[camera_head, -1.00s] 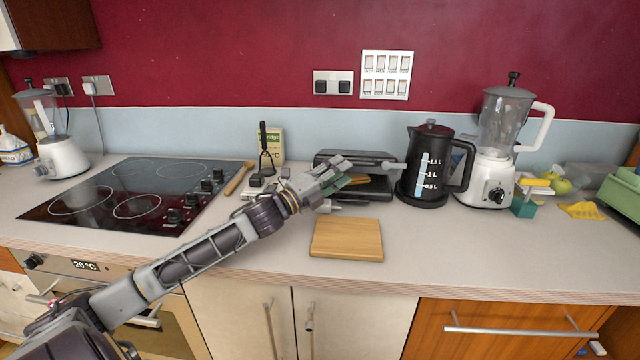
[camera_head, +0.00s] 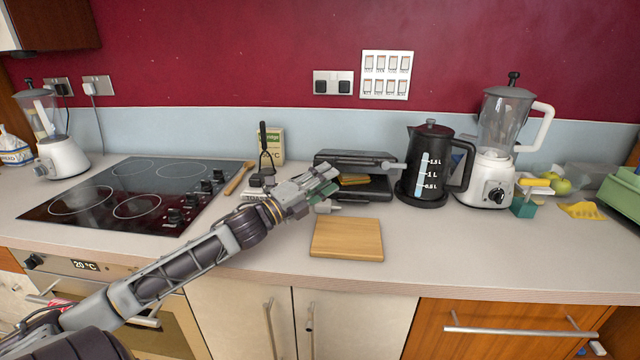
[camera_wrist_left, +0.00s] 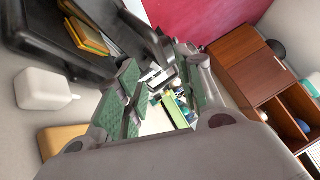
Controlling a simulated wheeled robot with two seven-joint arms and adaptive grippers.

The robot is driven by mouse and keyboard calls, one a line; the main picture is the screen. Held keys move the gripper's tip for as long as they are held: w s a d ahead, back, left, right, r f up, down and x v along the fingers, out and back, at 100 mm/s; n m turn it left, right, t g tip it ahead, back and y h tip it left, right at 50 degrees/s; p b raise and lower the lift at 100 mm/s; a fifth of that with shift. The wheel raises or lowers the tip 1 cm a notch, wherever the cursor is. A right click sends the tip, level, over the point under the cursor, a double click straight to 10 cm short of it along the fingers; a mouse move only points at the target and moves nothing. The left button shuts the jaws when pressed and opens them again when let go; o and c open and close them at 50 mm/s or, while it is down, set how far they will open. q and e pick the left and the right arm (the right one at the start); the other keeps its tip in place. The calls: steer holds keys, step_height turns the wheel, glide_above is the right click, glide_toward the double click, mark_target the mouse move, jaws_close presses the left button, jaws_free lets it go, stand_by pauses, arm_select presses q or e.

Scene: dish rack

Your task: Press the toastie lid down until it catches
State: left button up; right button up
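The black toastie maker (camera_head: 362,159) stands on the counter, its lid raised above the base with a gap at the front. A yellow-brown sandwich (camera_head: 354,180) lies inside; it also shows in the left wrist view (camera_wrist_left: 88,36), with the dark base (camera_wrist_left: 30,45) beside it. My left gripper (camera_head: 329,184) is at the front left of the toastie maker, apart from the sandwich. In the left wrist view, its green-padded fingers (camera_wrist_left: 162,92) are spread with nothing held between them. Whether a finger touches the lid cannot be told. My right gripper is out of view.
A wooden board (camera_head: 346,239) lies in front of the toastie maker. A black kettle (camera_head: 424,170) stands close on its right, then a blender (camera_head: 492,170). A hob (camera_head: 130,190) is at left. A pale grey block (camera_wrist_left: 43,90) lies near the base. Counter right of the board is clear.

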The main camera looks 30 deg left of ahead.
arm_select(q)
steer(key=shift+v, duration=0.75)
